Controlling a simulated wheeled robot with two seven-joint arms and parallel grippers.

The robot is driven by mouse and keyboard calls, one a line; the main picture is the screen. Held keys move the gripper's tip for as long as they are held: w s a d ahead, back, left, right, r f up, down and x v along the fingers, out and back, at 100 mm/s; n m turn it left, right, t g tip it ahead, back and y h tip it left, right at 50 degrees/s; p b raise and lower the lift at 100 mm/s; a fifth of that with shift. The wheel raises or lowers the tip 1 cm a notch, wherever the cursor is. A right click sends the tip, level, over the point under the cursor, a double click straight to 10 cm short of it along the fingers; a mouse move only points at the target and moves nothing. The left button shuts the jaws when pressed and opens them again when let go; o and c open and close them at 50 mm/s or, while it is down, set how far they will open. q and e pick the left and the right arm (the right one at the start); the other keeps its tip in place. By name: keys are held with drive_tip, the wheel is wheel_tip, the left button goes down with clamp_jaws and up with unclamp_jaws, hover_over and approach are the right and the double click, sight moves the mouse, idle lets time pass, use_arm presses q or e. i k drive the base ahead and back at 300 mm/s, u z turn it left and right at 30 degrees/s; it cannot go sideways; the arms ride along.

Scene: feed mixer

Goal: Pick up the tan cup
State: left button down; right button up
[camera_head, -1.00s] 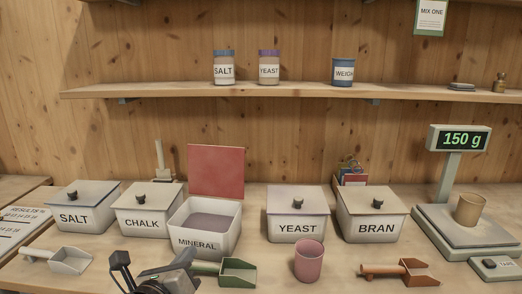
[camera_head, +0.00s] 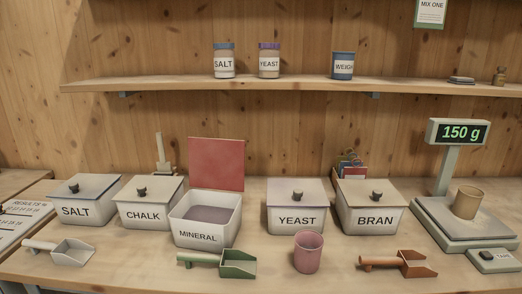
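The tan cup (camera_head: 467,202) stands upright on the plate of the weighing scale (camera_head: 450,226) at the right. The scale's display (camera_head: 459,133) reads 150 g. Neither of my grippers shows in the head view now.
Bins marked SALT, CHALK, YEAST and BRAN (camera_head: 373,209) are lidded; the MINERAL bin (camera_head: 205,227) is open with its red lid raised. A TARE box (camera_head: 494,260) sits before the scale.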

sight(468, 199)
drive_tip(key=z, duration=1.2)
drive_tip(key=k, duration=0.4)
drive_tip(key=z, duration=1.15)
drive_tip(key=i, duration=1.5)
drive_tip(key=u, duration=0.95)
